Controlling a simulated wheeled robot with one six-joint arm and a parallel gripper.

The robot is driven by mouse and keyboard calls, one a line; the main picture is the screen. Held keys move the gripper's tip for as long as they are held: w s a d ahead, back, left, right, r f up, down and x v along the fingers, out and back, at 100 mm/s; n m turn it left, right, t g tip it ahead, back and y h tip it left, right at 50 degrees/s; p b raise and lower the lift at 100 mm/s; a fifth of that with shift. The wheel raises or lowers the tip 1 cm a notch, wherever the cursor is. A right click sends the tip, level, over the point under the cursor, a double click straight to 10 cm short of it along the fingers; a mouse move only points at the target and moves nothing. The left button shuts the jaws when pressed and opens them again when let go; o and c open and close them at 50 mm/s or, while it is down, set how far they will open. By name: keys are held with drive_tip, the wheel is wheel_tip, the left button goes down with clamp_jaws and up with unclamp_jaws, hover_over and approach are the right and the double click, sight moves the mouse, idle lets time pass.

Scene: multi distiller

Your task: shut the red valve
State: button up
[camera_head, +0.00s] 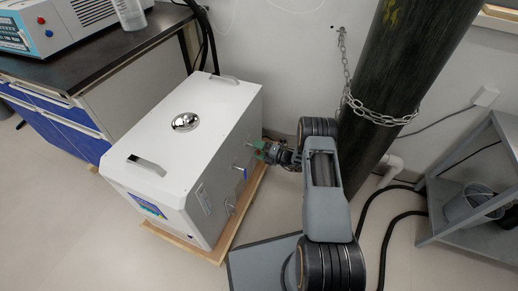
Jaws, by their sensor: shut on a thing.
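The distiller is a white box (190,145) with a round chrome cap on top. Its right side panel carries several small fittings, among them a blue-handled valve (240,172) near the middle. My gripper (262,152) reaches in from the right and is shut on a small fitting at the far end of this panel, where greenish fingertips show. No red handle can be made out; the fingers cover the held part, so its colour and angle are hidden.
The distiller stands on a wooden base (238,228). A dark gas cylinder (400,70), held by a chain (378,116), rises behind my arm. A grey shelf (470,175) with a bucket is at right. A bench (80,70) with an instrument is at left. Black hoses lie on the floor.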

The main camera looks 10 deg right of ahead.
drive_tip(key=shift+s+a+f+m, duration=0.1)
drive_tip(key=shift+s+f+m, duration=0.1)
drive_tip(key=shift+m, duration=0.3)
idle(0.3)
drive_tip(key=o, duration=0.9)
drive_tip(key=shift+r, duration=0.15)
drive_tip(key=p+v, duration=0.3)
drive_tip(key=v, duration=1)
drive_tip(key=shift+s+d, duration=0.25)
drive_tip(key=shift+d, duration=0.1)
